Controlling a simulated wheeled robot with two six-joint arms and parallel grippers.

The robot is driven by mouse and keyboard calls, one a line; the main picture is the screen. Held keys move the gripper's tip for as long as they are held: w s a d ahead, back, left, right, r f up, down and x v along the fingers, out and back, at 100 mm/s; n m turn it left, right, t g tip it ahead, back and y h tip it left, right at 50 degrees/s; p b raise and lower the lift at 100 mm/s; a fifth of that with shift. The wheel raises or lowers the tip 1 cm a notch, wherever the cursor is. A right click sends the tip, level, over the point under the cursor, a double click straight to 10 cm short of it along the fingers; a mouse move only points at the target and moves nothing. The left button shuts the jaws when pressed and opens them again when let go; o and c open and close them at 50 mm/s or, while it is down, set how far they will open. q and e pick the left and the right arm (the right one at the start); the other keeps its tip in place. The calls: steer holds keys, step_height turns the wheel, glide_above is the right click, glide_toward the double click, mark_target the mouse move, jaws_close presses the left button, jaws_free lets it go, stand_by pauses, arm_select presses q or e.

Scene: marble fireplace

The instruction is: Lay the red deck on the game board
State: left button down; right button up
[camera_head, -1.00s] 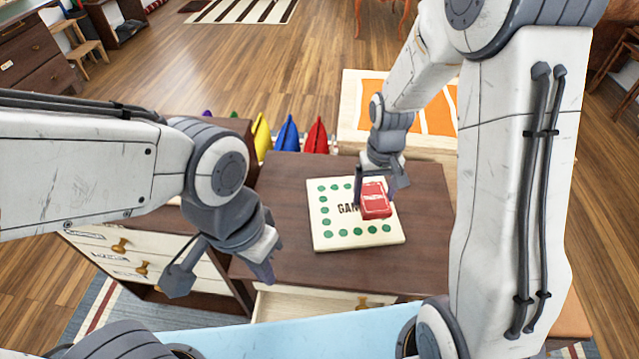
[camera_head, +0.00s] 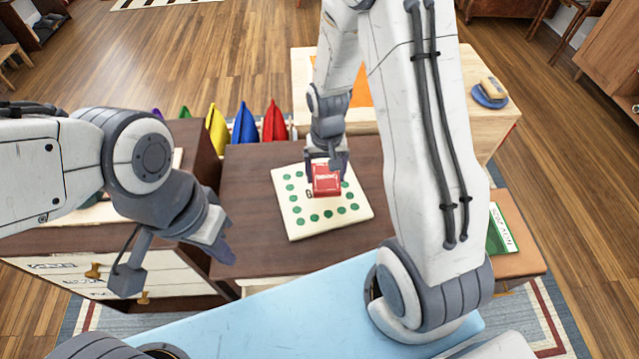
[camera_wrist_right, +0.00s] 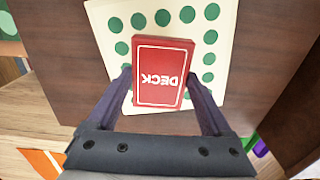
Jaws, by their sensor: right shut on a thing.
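The red deck (camera_head: 326,181) is a small red box marked "DECK". It is over the cream game board (camera_head: 293,222), which has a border of green dots and lies on the dark brown table. My right gripper (camera_head: 327,168) is shut on the deck. The right wrist view shows the deck (camera_wrist_right: 161,72) between its two fingers (camera_wrist_right: 164,92), with the board (camera_wrist_right: 107,38) beneath. I cannot tell whether the deck touches the board. The deck hides part of the board's lettering. My left gripper (camera_head: 180,262) is empty, with its fingers apart, left of the board.
Red (camera_head: 275,122), blue (camera_head: 245,125) and yellow (camera_head: 217,128) pointed cloth items stand behind the table. A light wooden table (camera_head: 480,125) at the back right holds a blue dish (camera_head: 490,97). A green box (camera_head: 501,232) lies on the right. The brown tabletop (camera_head: 245,200) left of the board is clear.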

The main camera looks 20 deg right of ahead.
mark_target(320, 184)
steer(key=shift+w+a+f, duration=0.5)
steer(key=shift+w+a, duration=0.05)
steer(key=shift+f+b, duration=0.4)
steer(key=shift+f, duration=1.55)
steer(key=shift+f, duration=0.15)
steer(key=o, duration=1.2)
